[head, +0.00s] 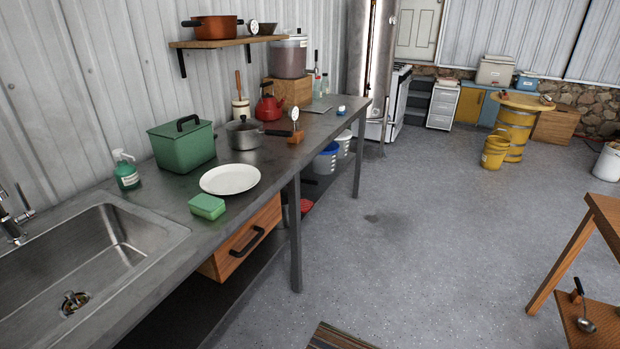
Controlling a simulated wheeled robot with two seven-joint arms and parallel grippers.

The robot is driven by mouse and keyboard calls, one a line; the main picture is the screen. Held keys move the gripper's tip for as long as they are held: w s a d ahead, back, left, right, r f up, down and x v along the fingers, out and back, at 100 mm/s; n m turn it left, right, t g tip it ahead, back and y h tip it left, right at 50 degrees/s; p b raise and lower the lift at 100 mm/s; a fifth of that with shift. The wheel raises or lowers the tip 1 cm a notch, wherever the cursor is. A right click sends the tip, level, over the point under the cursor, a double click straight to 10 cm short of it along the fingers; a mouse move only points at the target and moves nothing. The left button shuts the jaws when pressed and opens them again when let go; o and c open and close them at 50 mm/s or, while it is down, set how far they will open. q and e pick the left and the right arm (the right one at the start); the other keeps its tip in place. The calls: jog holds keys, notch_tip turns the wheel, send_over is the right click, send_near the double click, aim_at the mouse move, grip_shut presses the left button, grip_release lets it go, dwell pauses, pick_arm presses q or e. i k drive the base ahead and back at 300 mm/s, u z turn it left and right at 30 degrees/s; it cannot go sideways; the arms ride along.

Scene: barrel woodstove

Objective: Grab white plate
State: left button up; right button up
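The white plate (230,179) lies flat on the grey metal counter (165,196). It is to the right of the sink and close to the counter's front edge. A green sponge (207,206) sits just in front of it, and a green lidded box (183,144) stands behind it to the left. The plate is fully visible with nothing on it. Neither of my grippers is in the head view.
A soap bottle (125,170), a grey saucepan (243,134) and a red kettle (268,103) also stand on the counter. The sink (75,259) is at the left. A wooden drawer (243,238) sits below the counter. The concrete floor (400,230) in front is mostly clear.

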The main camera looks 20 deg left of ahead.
aim_at(230, 180)
jog(key=z, duration=0.75)
jog(key=i, duration=3.55)
jog(key=u, duration=2.8)
